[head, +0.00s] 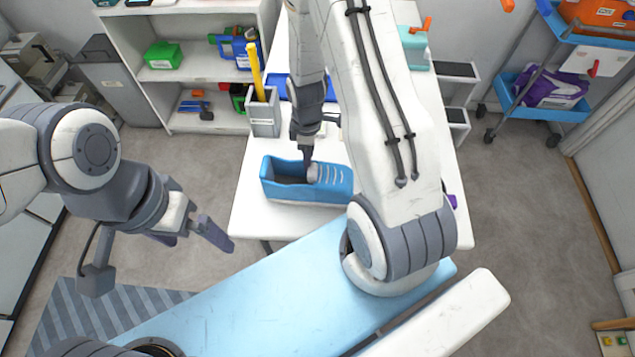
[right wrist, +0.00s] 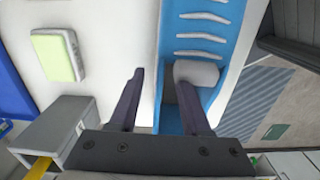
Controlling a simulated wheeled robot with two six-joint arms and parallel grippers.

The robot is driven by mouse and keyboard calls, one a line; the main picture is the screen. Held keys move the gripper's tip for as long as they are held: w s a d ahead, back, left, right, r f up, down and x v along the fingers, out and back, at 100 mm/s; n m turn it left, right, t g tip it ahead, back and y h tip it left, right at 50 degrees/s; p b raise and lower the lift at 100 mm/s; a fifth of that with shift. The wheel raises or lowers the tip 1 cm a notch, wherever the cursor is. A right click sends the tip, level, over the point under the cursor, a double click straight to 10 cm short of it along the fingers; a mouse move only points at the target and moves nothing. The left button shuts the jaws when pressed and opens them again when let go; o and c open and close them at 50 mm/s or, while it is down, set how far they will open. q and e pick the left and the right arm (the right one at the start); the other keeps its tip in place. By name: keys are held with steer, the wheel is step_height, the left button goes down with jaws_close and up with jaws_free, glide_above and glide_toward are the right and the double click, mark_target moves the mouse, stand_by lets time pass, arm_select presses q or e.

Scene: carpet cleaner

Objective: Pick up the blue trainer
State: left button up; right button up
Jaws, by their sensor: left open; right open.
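The blue trainer (head: 300,194) lies on the white table (head: 247,213), its opening to the left and its pale laces to the right. In the right wrist view, the trainer (right wrist: 237,62) runs along the right of the middle. My right gripper (head: 306,158) is at the trainer's far side, by its opening. In the right wrist view, its open jaws (right wrist: 160,92) have one finger over the opening beside the pale tongue and the other outside over the table, with the blue side wall between them. My left gripper (head: 192,238) is open and empty, left of the table.
A grey holder (head: 264,122) with a yellow item stands behind the trainer. A pale green block (right wrist: 53,58) lies on the table in the right wrist view. A white shelf (head: 208,68) stands at the back, and a blue trolley (head: 548,112) at the right.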

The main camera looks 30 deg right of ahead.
steer(key=shift+f, duration=1.15)
jaws_close()
stand_by(0.5)
